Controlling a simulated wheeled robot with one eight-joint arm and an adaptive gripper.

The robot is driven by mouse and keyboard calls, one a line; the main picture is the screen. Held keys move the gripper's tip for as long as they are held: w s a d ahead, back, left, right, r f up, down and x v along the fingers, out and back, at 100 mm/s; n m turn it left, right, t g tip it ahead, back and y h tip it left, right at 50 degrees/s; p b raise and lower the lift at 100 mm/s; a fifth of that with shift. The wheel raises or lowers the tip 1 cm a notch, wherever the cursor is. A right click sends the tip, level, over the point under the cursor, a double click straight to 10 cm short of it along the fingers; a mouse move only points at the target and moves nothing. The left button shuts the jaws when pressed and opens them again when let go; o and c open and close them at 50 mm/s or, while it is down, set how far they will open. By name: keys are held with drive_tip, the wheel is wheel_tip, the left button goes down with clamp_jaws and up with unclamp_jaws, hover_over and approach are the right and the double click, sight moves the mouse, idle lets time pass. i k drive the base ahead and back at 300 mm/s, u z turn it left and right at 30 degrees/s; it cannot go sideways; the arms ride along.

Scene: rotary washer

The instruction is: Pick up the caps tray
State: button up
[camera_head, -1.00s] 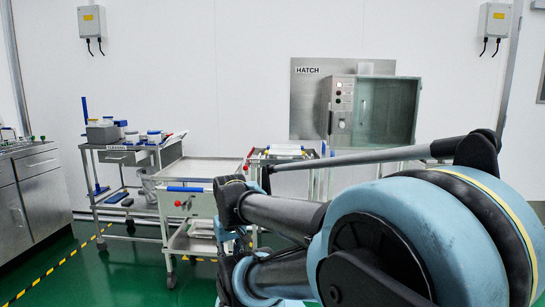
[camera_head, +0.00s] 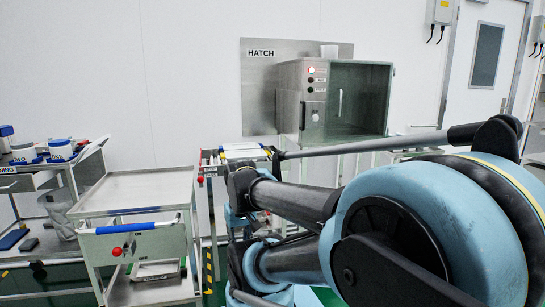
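I cannot make out a caps tray for certain. A shallow tray-like item (camera_head: 155,270) lies on the lower shelf of the cart in front of me, partly hidden by the cart's front. Pale flat items (camera_head: 243,151) with blue edges lie on a second stand behind my arm, and I cannot tell what they are. My own blue and black arm fills the right half of the head view. It hides part of that stand. No gripper fingers show, so I cannot see my gripper's state.
The steel cart (camera_head: 140,188) has a bare top and a blue front handle. A trolley (camera_head: 35,178) with tubs is cut off at the left edge. The hatch (camera_head: 300,100) is on the back wall, with a door (camera_head: 485,60) to its right.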

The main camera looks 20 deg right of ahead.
sight(253, 154)
drive_tip(key=z, duration=0.65)
drive_tip(key=i, duration=0.95)
drive_tip(key=z, duration=0.65)
